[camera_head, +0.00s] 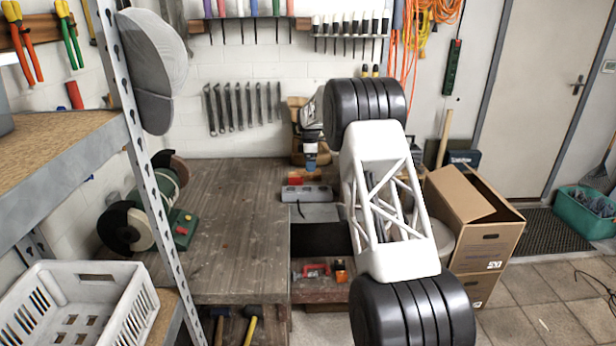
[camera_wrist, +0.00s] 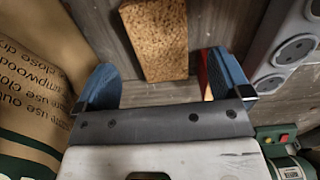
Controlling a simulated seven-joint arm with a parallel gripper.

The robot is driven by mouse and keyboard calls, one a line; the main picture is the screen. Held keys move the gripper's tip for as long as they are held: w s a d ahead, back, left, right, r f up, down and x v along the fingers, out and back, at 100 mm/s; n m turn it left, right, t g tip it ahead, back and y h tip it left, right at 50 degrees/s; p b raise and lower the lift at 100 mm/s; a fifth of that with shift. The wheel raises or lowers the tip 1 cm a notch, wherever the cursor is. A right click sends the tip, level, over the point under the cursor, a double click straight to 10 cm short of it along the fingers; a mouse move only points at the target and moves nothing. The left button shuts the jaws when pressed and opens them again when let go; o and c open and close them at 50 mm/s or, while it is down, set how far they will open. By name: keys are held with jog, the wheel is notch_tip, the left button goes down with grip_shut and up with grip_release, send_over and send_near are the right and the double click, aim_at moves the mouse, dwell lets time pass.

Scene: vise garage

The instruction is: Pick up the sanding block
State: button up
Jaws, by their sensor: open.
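The sanding block is a brown, speckled, cork-like block (camera_wrist: 158,38). In the wrist view it lies on grey wood planks at the top middle, beyond and between my fingertips. My gripper (camera_wrist: 165,85) is open, with a blue-padded finger on each side and nothing between them. The block is apart from both fingers. In the head view my gripper (camera_head: 311,162) is small, at the back right of the workbench (camera_head: 235,240). I cannot clearly make out the block there, below the gripper.
A grey socket strip (camera_wrist: 288,45) lies right of the block; it also shows in the head view (camera_head: 306,193). A red item (camera_wrist: 204,76) is close by my right finger. A printed bag (camera_wrist: 30,90) stands at the left. A green grinder (camera_head: 175,215) sits on the bench's left.

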jog(key=shift+f, duration=2.6)
jog(key=c, duration=1)
jog(key=shift+r, duration=0.1)
jog(key=shift+r, duration=4.9)
